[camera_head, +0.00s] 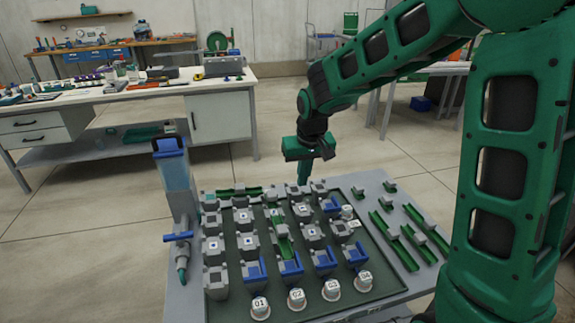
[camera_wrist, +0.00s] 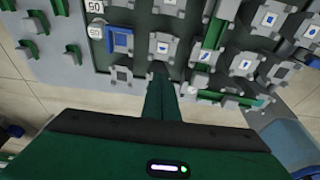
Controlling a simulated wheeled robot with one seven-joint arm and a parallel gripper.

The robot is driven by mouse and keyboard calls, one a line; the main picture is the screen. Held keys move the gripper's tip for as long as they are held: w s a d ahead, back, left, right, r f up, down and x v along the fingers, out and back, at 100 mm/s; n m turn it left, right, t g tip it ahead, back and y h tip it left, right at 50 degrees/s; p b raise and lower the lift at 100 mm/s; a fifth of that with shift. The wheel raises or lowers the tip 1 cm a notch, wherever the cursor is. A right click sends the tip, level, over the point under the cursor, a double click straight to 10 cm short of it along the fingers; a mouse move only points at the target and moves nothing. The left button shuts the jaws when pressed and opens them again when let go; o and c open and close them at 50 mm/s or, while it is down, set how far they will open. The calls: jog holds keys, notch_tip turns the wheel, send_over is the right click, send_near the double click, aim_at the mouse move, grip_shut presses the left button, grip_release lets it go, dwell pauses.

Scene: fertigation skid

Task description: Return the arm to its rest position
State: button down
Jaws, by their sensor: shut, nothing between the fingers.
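My gripper (camera_head: 304,174) is shut and empty, pointing down above the back part of the fertigation skid board (camera_head: 322,293) in the head view. In the wrist view its closed fingers (camera_wrist: 161,88) reach over the board next to grey blocks. My green arm comes from the right side of the head view and bends down to the gripper. From these views I cannot tell whether the fingertips touch anything.
Grey and blue valve blocks (camera_head: 290,268) and numbered white caps (camera_head: 297,298) fill the board. A blue cylinder on a stand (camera_head: 175,172) rises at its left. Green channels (camera_head: 399,240) lie at right. A white workbench (camera_head: 225,88) stands behind, with open floor between.

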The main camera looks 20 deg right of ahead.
jog(key=s+d+r+m+h, duration=0.1)
jog(key=s+d+r+m, duration=0.15)
jog(key=s+d, duration=0.6)
jog(key=s+d+m+g, duration=0.1)
jog(key=s+d, duration=0.2)
jog(key=s, duration=0.6)
jog(key=s+d+r+m+g, duration=0.1)
jog(key=s+d, duration=0.2)
jog(key=s, duration=0.6)
jog(key=s+d+r+m+g+y, duration=0.1)
jog(key=s+d+m, duration=0.1)
jog(key=s, duration=0.7)
jog(key=shift+d, duration=0.85)
jog(key=shift+w, duration=0.15)
